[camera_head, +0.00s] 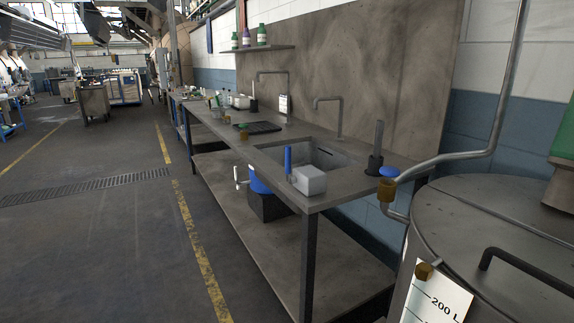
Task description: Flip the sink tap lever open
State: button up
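A sink (318,154) is set into the grey bench top. A gooseneck tap (339,118) stands behind it, and a second similar tap (288,92) stands farther along the wall. A blue upright lever (288,160) stands beside a light grey box (309,180) at the front edge of the sink. It looks like the tap lever, but its link to a tap cannot be seen. My gripper is not in view.
A steel vessel (470,215) and pipe (470,154) with a blue knob (389,171) stand at right. The floor (105,230) at left is clear.

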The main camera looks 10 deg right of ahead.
aim_at(292, 181)
jog(key=z, duration=0.25)
jog(key=i+j+z, duration=0.35)
jog(key=j+z, duration=0.35)
jog(key=i+j, duration=0.15)
jog(key=j, duration=0.25)
jog(key=i+j+z, duration=0.15)
jog(key=j, duration=0.3)
jog(key=i+j, duration=0.1)
jog(key=j, duration=0.3)
jog(key=i+j+z, duration=0.1)
jog(key=j, duration=0.35)
jog(key=i+j+z, duration=0.1)
jog(key=j, duration=0.35)
jog(key=i+j, duration=0.1)
jog(key=j, duration=0.35)
jog(key=i+j, duration=0.1)
jog(key=j, duration=0.35)
jog(key=i+j, duration=0.1)
jog(key=j, duration=0.85)
jog(key=i+j, duration=0.15)
jog(key=j, duration=0.3)
jog(key=z, duration=0.05)
